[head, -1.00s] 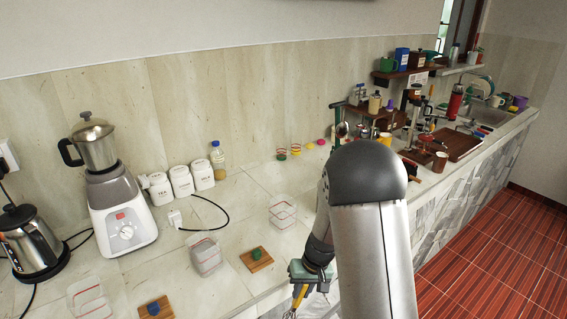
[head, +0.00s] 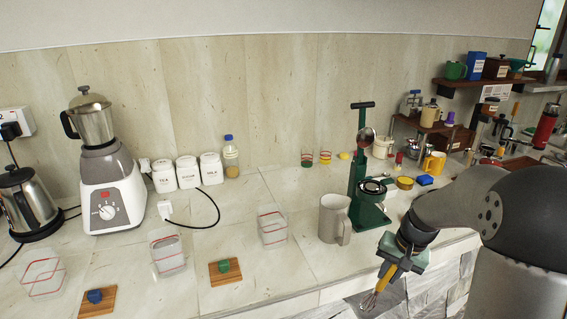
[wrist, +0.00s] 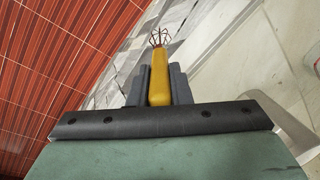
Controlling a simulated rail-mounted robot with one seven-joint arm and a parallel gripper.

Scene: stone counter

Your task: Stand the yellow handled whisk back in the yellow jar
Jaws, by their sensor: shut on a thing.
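The yellow handled whisk (head: 383,278) is in my gripper (head: 387,274), hanging tilted in front of the counter's front edge, its wires pointing down and left in the head view. In the wrist view, my gripper (wrist: 159,84) is shut on the whisk's yellow handle (wrist: 159,80), and the wire end points away from the jaws. A yellow mug-like vessel (head: 434,163) stands farther back on the counter, well apart from the whisk. I cannot tell whether it is the yellow jar; no other clear yellow jar shows.
A green lever press (head: 361,170) and a grey mug (head: 334,218) stand behind my gripper. A blue block (head: 424,180) and a small round yellow item (head: 404,183) lie right of the press. Clear containers, including one (head: 272,227), stand left. A wooden shelf (head: 433,128) rises behind.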

